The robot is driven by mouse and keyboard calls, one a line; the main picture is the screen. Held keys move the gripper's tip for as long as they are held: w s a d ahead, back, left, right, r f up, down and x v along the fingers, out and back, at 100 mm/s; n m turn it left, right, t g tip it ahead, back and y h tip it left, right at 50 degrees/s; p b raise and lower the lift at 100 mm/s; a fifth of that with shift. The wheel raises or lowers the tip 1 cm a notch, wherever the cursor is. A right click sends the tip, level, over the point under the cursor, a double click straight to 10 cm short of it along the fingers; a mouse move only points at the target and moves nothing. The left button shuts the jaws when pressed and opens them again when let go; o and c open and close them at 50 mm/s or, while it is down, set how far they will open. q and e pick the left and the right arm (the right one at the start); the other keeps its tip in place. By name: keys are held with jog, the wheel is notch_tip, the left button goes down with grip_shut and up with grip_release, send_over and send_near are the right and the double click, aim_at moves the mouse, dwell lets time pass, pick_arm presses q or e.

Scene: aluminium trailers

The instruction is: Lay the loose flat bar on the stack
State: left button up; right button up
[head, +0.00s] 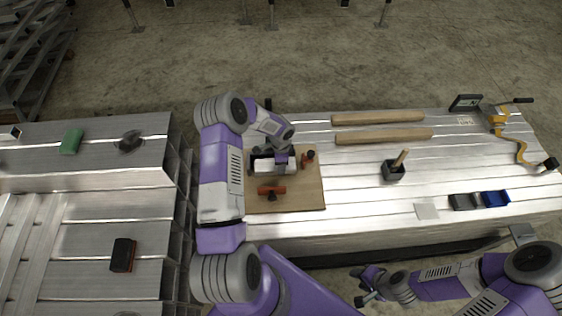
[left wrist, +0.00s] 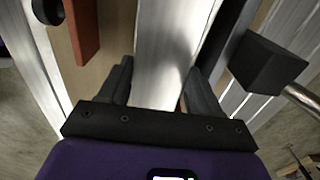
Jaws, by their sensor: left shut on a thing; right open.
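My left gripper (head: 281,158) is low over a wooden board on the workbench. In the left wrist view its fingers (left wrist: 158,68) are shut on a pale metal piece (left wrist: 168,55), which looks like the flat bar. In the head view a pale piece (head: 264,167) shows under this gripper, partly hidden by it. Whether the piece touches the board is unclear. Two long tan bars (head: 378,117) (head: 383,136) lie side by side, apart, on the bench. I cannot make out the stack for certain. My right gripper (head: 367,286) is open and empty in front of the bench.
The wooden board (head: 306,193) carries an orange-handled tool (head: 271,190). A black holder (head: 393,171) with a wooden handle, black and blue bins (head: 480,200) and a yellow tool (head: 498,117) stand to the right. Aluminium trailer beds (head: 90,180) fill the left.

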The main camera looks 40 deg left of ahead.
pick_arm(q)
jog(key=shift+f, duration=0.1)
dwell(0.3)
jog(key=o, duration=1.6)
jog(key=shift+c, duration=0.2)
notch_tip(320, 180, up, 8)
jog(key=shift+f+p, duration=0.2)
jog(key=shift+p, duration=1)
